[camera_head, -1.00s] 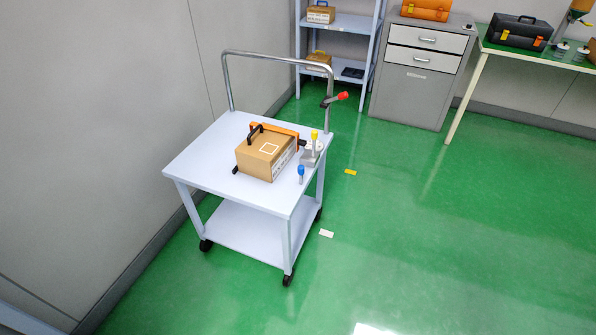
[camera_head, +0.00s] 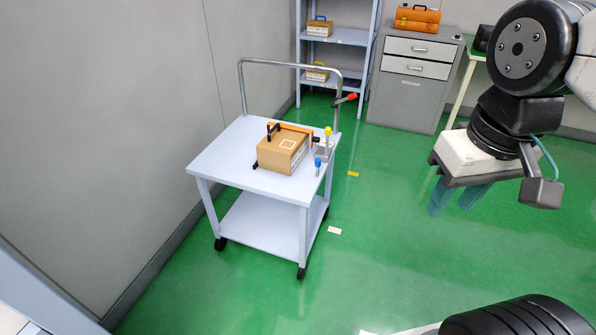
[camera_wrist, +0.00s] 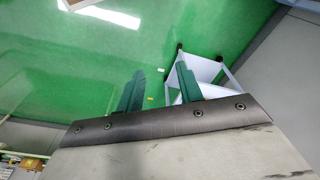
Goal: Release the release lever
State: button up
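A white cart (camera_head: 225,165) with a bent metal handle stands at the centre left. A cardboard box (camera_head: 280,152) with a black handle lies on its top, with an orange bar (camera_head: 300,128) along its far side. Beside the box is a small grey fixture (camera_head: 323,148) with a yellow-tipped lever (camera_head: 328,132) and a blue-tipped lever (camera_head: 317,163). A red-tipped lever (camera_head: 351,97) sticks out from the cart's handle post. Which one is the release lever cannot be told. My gripper (camera_head: 457,203) hangs empty to the right of the cart, fingers apart; its fingers (camera_wrist: 158,92) also show in the wrist view.
A grey drawer cabinet (camera_head: 407,88) with an orange case (camera_head: 417,18) on top stands behind. A shelf (camera_head: 338,37) holds boxes. A wall (camera_head: 110,130) runs left of the cart. The green floor (camera_head: 385,225) between gripper and cart is clear except for small markers.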

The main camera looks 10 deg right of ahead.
aim_at(318, 161)
jog(key=z, duration=0.15)
jog(key=i, duration=1.25)
jog(key=u, duration=0.35)
